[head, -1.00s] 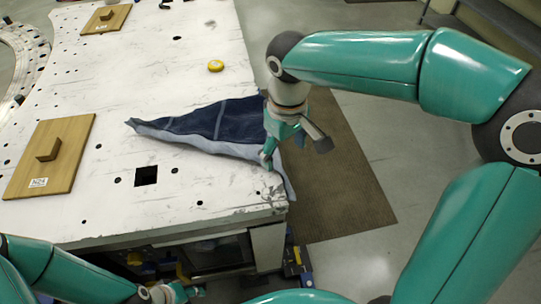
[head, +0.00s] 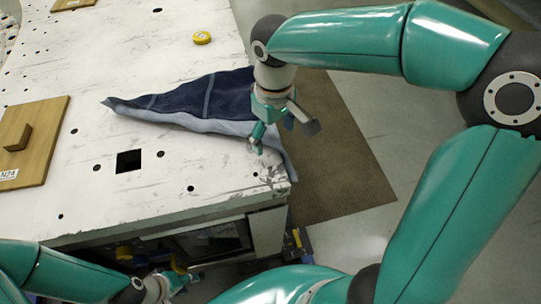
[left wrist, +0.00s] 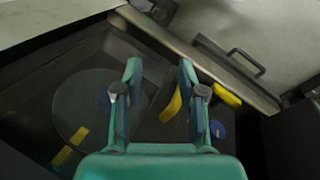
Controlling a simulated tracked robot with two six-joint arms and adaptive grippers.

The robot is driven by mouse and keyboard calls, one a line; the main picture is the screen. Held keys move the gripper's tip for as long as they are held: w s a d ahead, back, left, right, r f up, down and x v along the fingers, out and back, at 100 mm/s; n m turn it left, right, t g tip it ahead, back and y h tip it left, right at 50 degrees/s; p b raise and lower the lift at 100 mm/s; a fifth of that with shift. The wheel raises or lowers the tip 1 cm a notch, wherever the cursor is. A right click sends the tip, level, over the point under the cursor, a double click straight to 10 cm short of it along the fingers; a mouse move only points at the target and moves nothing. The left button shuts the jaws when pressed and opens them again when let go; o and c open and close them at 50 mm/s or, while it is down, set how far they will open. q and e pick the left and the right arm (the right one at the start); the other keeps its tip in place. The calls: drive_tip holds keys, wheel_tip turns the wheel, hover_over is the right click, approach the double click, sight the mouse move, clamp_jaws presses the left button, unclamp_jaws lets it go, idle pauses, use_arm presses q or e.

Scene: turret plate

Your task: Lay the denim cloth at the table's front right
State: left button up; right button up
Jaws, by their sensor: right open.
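The denim cloth (head: 200,99) lies in a creased, pointed shape at the table's front right, dark blue on top with a pale blue underside showing along its near side. Its narrow tip points left, and its right end reaches the table's right edge, partly hidden by my right gripper. My right gripper (head: 283,132) is open over that right end, with one finger in front of the cloth; I cannot tell whether it touches. My left gripper (head: 172,285) is low in front of the table. In the left wrist view, the left gripper (left wrist: 160,75) is open with nothing between its fingers.
The white table (head: 90,195) has holes, including a square one. A wooden board with a knob (head: 37,118) is at left, another board (head: 72,4) at the far left. A yellow tape roll (head: 202,38) sits further back. A brown mat (head: 345,165) lies on the floor at right.

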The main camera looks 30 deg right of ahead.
sight(274, 151)
use_arm(q)
drive_tip(key=shift+f+b, duration=0.65)
drive_tip(key=shift+f, duration=0.4)
use_arm(e)
drive_tip(key=shift+f, duration=1.4)
use_arm(q)
drive_tip(key=shift+f, duration=0.15)
use_arm(e)
drive_tip(key=shift+f, duration=0.15)
drive_tip(key=shift+f+b, duration=0.5)
drive_tip(key=shift+r, duration=0.1)
drive_tip(key=shift+c, duration=0.5)
drive_tip(key=shift+s, duration=0.1)
drive_tip(key=c, duration=0.5)
use_arm(q)
drive_tip(key=shift+a+f, duration=0.1)
drive_tip(key=shift+f, duration=0.2)
use_arm(e)
drive_tip(key=shift+o, duration=0.2)
